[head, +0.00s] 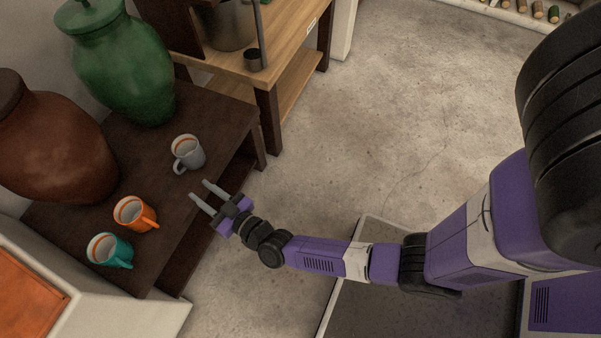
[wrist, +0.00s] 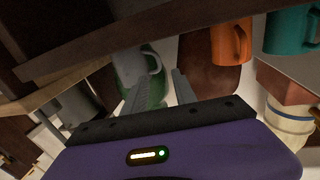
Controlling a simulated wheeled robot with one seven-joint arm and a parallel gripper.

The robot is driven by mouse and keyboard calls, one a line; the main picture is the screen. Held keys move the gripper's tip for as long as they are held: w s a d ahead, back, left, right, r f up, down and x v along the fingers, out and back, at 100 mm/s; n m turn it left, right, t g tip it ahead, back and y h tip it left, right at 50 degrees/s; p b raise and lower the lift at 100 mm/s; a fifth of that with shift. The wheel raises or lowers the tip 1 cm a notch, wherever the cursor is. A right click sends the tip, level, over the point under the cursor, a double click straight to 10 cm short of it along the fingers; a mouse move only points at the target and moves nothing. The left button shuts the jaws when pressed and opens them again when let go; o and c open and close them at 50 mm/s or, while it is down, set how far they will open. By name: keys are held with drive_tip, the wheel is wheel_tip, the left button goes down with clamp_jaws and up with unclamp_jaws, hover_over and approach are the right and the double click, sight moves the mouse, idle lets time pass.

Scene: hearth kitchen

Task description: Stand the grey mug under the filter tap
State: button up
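The grey mug (head: 188,153) stands upright on the dark wooden table, near its right edge, with its handle toward the lower left. It also shows in the wrist view (wrist: 134,66), beyond my fingers. My gripper (head: 199,189) is open and empty, just below the mug in the head view, apart from it. Its two fingers also show in the wrist view (wrist: 162,78). I cannot clearly make out the filter tap. A metal vessel (head: 228,28) stands on the lighter wooden table, with a thin post and a small dark cup-like piece (head: 253,60) beside it.
An orange mug (head: 133,214) and a teal mug (head: 108,250) stand nearer on the dark table (head: 178,218). A brown jar (head: 50,145) and a green lidded jar (head: 122,70) stand behind.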

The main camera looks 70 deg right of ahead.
drive_tip(key=s+r+n+y, duration=0.1)
drive_tip(key=s+r, duration=0.4)
drive_tip(key=s, duration=0.4)
drive_tip(key=s+r+g+y, duration=0.1)
drive_tip(key=s+r, duration=0.4)
drive_tip(key=s, duration=0.5)
drive_tip(key=s+r+n+y, duration=0.1)
drive_tip(key=s+r, duration=0.4)
drive_tip(key=s, duration=0.5)
drive_tip(key=shift+a+n+g, duration=0.3)
drive_tip(key=shift+a+g, duration=0.05)
drive_tip(key=shift+g, duration=0.55)
drive_tip(key=s+r, duration=0.1)
drive_tip(key=r, duration=0.1)
drive_tip(key=s+r, duration=0.1)
drive_tip(key=r, duration=0.1)
drive_tip(key=s+r, duration=0.1)
drive_tip(key=r, duration=0.2)
drive_tip(key=shift+s+a+r, duration=0.1)
drive_tip(key=shift+s+a, duration=0.05)
drive_tip(key=shift+s, duration=0.25)
drive_tip(key=shift+c, duration=1.2)
